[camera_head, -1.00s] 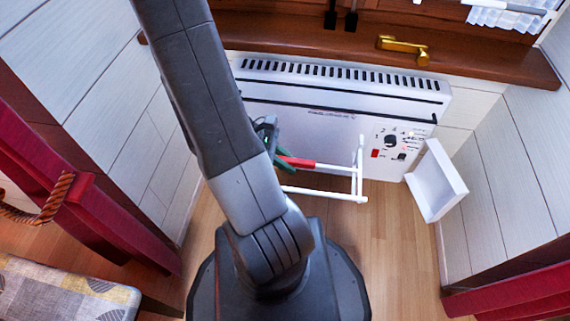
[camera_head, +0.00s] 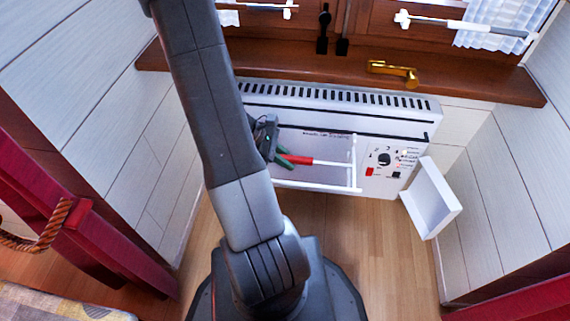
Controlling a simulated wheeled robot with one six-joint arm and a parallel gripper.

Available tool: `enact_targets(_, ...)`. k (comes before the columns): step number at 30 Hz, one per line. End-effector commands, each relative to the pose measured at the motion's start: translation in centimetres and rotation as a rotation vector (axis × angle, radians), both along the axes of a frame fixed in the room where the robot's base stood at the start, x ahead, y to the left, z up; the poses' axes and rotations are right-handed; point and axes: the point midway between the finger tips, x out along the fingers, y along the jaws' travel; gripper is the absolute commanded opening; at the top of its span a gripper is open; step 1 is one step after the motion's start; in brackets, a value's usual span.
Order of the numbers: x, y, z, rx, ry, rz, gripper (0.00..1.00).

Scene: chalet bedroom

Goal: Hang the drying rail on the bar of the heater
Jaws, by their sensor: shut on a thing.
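The white drying rail (camera_head: 318,187) is a tube frame with a red grip section (camera_head: 297,160). My gripper (camera_head: 284,158), with green fingers, is shut on that red section, and my arm hides the rail's left part. The heater (camera_head: 395,152) is a white box below the window sill. Its dark bar (camera_head: 385,132) runs along the upper front. The rail's right end (camera_head: 354,160) shows in front of the heater, a little below the bar. I cannot tell the gap in depth between them.
A white open flap or box (camera_head: 430,200) stands out at the heater's right. Above are the wooden sill (camera_head: 480,88) and a brass handle (camera_head: 392,70). Wood floor is clear below.

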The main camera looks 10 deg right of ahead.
Motion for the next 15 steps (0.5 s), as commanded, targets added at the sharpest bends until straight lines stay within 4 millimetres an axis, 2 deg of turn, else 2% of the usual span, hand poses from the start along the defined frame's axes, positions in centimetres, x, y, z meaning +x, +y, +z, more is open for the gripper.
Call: enact_targets(15, 4.0, -1.2, 0.1, -0.001, 0.000, 0.000, 0.00)
